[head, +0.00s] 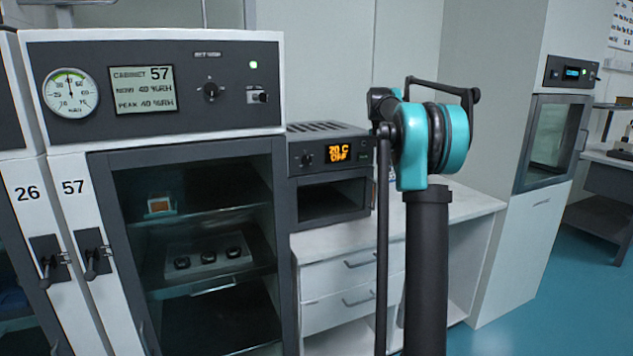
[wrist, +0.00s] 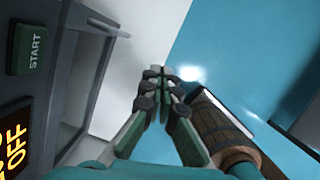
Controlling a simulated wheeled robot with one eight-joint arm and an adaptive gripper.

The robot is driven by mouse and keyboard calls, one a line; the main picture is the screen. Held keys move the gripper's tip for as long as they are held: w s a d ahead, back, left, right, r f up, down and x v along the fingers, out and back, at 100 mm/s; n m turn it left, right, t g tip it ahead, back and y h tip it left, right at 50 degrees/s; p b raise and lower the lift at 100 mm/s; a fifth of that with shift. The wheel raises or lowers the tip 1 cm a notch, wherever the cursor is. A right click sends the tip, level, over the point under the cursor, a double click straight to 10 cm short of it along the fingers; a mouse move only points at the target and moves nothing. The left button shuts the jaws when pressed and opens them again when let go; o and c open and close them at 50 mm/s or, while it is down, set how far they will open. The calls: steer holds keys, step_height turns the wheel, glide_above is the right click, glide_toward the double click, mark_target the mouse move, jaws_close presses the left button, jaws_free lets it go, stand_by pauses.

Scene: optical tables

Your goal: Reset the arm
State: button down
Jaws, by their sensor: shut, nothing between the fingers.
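My gripper (wrist: 160,72) shows in the wrist view, its green-padded fingers pressed together with nothing between them. It points past a grey panel towards the blue floor. In the head view my arm rises at the right of centre, with a teal joint at the top. The gripper itself cannot be made out in the head view.
Cabinet 57 (head: 190,85) stands at the left with its dark glass door. A small oven (head: 330,157) reading 20 C OFF sits on the white bench (head: 465,208). A green START button (wrist: 32,50) is close in the wrist view.

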steer(key=s+a+f+m, duration=0.5)
steer(key=s+f+m, duration=0.3)
steer(key=s, duration=0.6)
steer(key=s+a+f+m+t+y, duration=0.1)
steer(key=s+a+f+m, duration=0.4)
steer(key=s+f+m, duration=0.3)
steer(key=s+a+f+m+t+y, duration=0.1)
steer(key=s+a+f+m, duration=0.3)
steer(key=s+f, duration=0.9)
steer(key=s+m, duration=0.3)
steer(key=s, duration=0.5)
steer(key=shift+a+f+m, duration=0.25)
steer(key=shift+a+m, duration=0.15)
